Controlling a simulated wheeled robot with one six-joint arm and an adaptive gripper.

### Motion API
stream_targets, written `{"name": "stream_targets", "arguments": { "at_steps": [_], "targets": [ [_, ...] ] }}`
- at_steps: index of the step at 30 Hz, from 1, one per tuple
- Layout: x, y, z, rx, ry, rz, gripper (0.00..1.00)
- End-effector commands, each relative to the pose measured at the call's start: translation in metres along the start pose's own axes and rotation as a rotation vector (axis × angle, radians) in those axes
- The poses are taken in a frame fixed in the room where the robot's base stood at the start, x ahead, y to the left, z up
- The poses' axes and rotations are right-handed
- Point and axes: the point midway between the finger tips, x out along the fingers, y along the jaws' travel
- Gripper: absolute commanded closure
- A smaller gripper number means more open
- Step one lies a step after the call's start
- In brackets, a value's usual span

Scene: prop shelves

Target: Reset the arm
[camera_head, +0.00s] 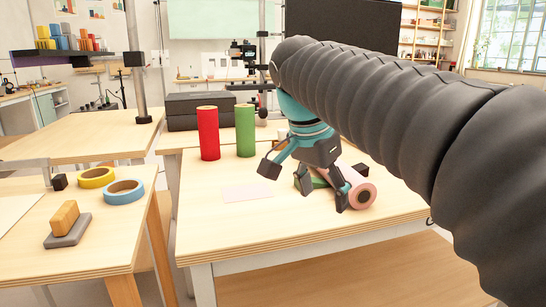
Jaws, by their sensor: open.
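My gripper (306,188) is at the end of my dark, ribbed arm, which comes in from the right. Its fingers are spread open and point down over the middle table (290,229). A pink roll (362,193) lies on its side just behind and right of the fingers. I cannot tell whether the fingers touch either roll. Nothing shows held between the fingers.
A red cylinder (208,134) and a green cylinder (245,131) stand upright left of my gripper, before a black case (187,111). A pale sheet (247,192) lies on the table. The left table (85,250) holds yellow tape (96,178), blue tape (123,192) and a block (65,219).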

Motion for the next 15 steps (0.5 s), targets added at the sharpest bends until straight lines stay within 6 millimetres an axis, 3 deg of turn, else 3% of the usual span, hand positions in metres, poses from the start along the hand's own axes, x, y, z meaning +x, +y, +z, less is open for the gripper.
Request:
{"name": "stream_targets", "arguments": {
  "at_steps": [3, 15],
  "targets": [
    [0.023, 0.035, 0.009, -0.139, -0.009, -0.062, 0.30],
    [0.122, 0.129, 0.071, -0.593, 0.081, -0.279, 0.30]
  ]
}}
